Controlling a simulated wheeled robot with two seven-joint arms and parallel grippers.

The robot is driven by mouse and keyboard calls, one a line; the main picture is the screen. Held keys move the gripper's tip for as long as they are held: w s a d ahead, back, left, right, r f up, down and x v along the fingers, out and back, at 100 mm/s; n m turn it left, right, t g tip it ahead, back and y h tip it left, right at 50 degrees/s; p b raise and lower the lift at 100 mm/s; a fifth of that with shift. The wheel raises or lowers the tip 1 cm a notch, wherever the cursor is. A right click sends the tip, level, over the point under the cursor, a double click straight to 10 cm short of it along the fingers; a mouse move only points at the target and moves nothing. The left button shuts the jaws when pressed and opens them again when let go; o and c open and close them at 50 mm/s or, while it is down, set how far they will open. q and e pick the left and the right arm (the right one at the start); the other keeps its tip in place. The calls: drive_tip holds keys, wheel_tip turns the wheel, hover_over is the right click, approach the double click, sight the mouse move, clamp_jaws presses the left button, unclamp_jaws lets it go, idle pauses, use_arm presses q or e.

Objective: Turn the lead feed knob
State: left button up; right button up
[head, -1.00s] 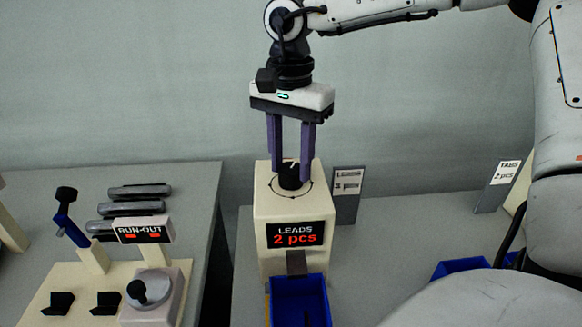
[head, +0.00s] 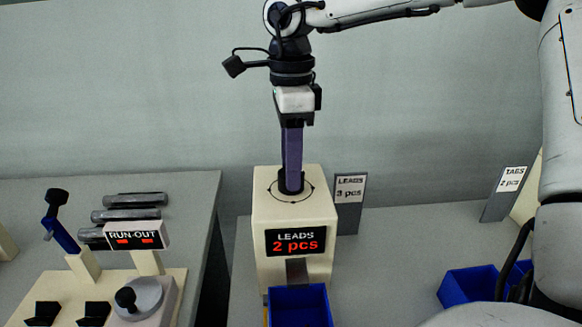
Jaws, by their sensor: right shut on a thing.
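The lead feeder (head: 265,215) is a cream box with a display (head: 296,241) reading "LEADS 2 pcs". The black feed knob (head: 280,186) is on its top, inside a marked ring. My right gripper (head: 291,186) points straight down from above and is shut on the knob. Its purple fingers line up one behind the other in the head view and hide part of the knob. My left gripper is not in view.
A blue tray (head: 300,306) sits below the feeder's chute. A card (head: 350,188) beside the feeder reads "LEADS 3 pcs". A "TABS 2 pcs" card (head: 510,180) and another blue bin (head: 468,287) are at right. A run-out station (head: 137,236) with grey rods stands on the left table.

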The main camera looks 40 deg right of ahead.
drive_tip(key=shift+m, duration=1.1)
drive_tip(key=shift+r, duration=0.1)
drive_tip(key=o, duration=1.1)
drive_tip(key=shift+c, duration=0.2)
wheel_tip(320, 180, up, 10)
drive_tip(key=shift+r, duration=0.15)
